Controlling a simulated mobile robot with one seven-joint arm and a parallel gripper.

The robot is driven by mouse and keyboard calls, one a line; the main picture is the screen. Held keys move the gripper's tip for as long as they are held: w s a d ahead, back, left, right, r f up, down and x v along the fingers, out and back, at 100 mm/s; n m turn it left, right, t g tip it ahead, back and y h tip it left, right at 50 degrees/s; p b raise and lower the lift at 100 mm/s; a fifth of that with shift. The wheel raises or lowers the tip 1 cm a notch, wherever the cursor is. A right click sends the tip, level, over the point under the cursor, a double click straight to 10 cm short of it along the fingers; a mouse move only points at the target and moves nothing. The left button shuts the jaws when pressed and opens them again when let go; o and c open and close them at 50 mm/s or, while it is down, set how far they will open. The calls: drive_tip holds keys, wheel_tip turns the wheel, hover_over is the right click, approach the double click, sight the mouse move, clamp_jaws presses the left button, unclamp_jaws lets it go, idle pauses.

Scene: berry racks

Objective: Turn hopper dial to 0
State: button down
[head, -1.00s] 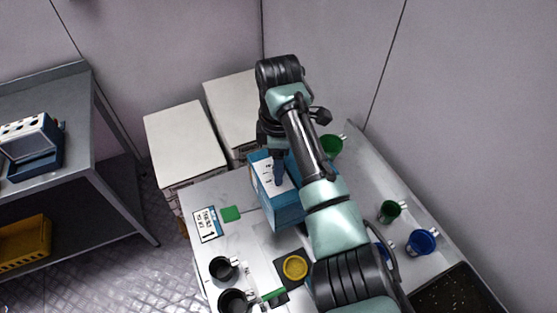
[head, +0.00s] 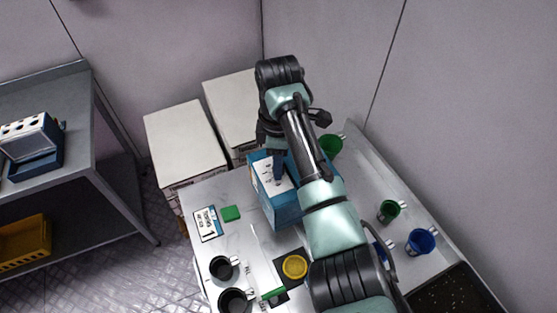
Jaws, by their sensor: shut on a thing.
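The hopper is a blue box (head: 284,213) with a white dial face (head: 264,181) on its top, standing on the white table. Small dark marks show on the face, too small to read. My gripper (head: 279,176) points down over the white face and is shut on the dial, which its fingers and my arm mostly hide. I cannot tell which number the dial points at. My arm also covers the right part of the hopper.
Green cups (head: 389,211) and a blue cup (head: 421,241) stand right of my arm. White boxes (head: 185,142) stand behind left.

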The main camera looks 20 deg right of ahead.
drive_tip(key=m+p, duration=0.2)
drive_tip(key=m, duration=0.1)
drive_tip(key=shift+a+r+m, duration=0.1)
drive_tip(key=shift+m, duration=0.3)
drive_tip(key=m+p, duration=0.1)
drive_tip(key=m, duration=0.3)
drive_tip(key=shift+m+p, duration=0.3)
drive_tip(key=m+p, duration=0.1)
drive_tip(key=m, duration=0.3)
drive_tip(key=shift+m, duration=1.8)
drive_tip(key=shift+w, duration=0.1)
drive_tip(key=c, duration=0.6)
unclamp_jaws()
